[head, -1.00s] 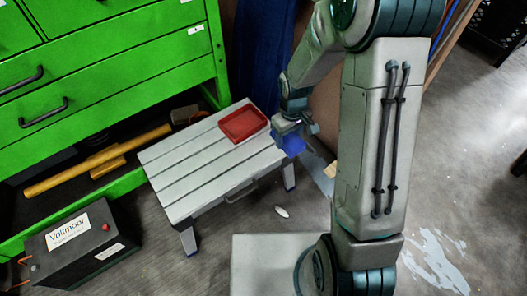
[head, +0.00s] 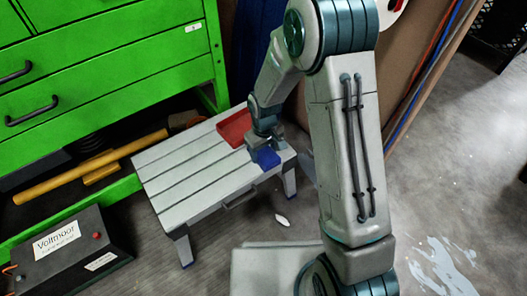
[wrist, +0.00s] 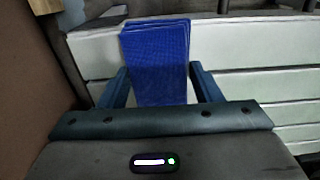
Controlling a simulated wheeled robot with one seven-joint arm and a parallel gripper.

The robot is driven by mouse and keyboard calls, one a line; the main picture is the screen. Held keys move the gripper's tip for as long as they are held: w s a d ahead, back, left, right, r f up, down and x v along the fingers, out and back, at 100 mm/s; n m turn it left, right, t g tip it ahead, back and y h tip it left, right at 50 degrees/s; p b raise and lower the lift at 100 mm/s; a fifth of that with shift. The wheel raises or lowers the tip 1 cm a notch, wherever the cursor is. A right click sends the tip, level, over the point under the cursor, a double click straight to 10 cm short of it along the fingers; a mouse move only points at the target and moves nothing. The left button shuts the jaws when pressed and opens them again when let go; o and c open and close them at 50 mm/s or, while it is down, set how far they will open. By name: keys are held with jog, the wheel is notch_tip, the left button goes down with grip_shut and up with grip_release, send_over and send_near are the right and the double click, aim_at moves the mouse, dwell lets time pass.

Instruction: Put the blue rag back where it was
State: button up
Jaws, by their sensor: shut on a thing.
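The blue rag (head: 267,158) is held by my gripper (head: 262,148) at the right end of the slatted bench (head: 190,185). In the wrist view the folded rag (wrist: 157,65) stands between the two fingers of my gripper (wrist: 160,88), which are shut on it. The slats of the bench (wrist: 250,45) lie behind it there. I cannot tell whether the rag touches the bench top. A red tray (head: 233,129) sits on the bench just to the left of my gripper, partly hidden by the arm.
A green drawer cabinet (head: 110,75) stands behind the bench. A black battery box (head: 75,250) is on the floor at the lower left. A yellow-handled hammer (head: 90,168) lies on the cabinet's low shelf. The bench's left and front slats are clear.

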aim_at(264, 153)
jog(key=shift+f, duration=0.15)
jog(key=o, duration=0.9)
jog(key=shift+o, duration=0.2)
notch_tip(264, 153, up, 12)
jog(key=p, duration=0.4)
jog(key=shift+r+p, duration=0.25)
jog(key=shift+p, duration=0.1)
jog(key=s+d+r+m, duration=0.3)
jog(key=s+d+r, duration=0.3)
jog(key=s, duration=0.3)
jog(key=s+d+r+m+t, duration=0.1)
jog(key=s+d+r+m, duration=0.2)
jog(key=s+d+r, duration=0.4)
jog(key=shift+s+r+m, duration=0.3)
jog(key=shift+s+r, duration=0.25)
jog(key=shift+s, duration=0.65)
